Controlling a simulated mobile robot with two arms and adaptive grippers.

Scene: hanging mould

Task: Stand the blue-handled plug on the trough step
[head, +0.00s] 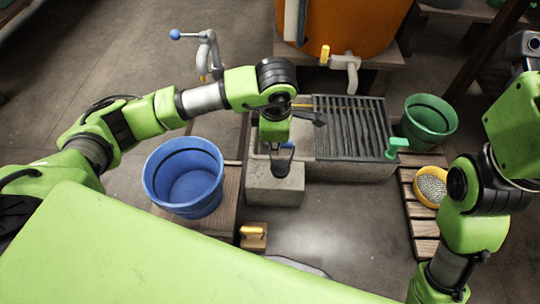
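The trough step (263,192) is a pale concrete block at the front left of the stone trough, near the middle of the head view. My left gripper (281,168) points down over the step's back part. A small patch of blue (287,146) shows at its fingers, probably the handle of the blue-handled plug. The fingers and wrist hide most of it, and I cannot tell whether the fingers grip it or whether its base touches the step. My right arm is at the right edge; its gripper is out of view.
A slatted dark grate (350,118) covers the trough, with a green-handled piece (397,146) at its right. A blue bucket (184,176), a yellow-handled block (253,236), a green bucket (428,120) and a yellow bowl (431,187) stand around. A grey tap (350,65) juts out behind.

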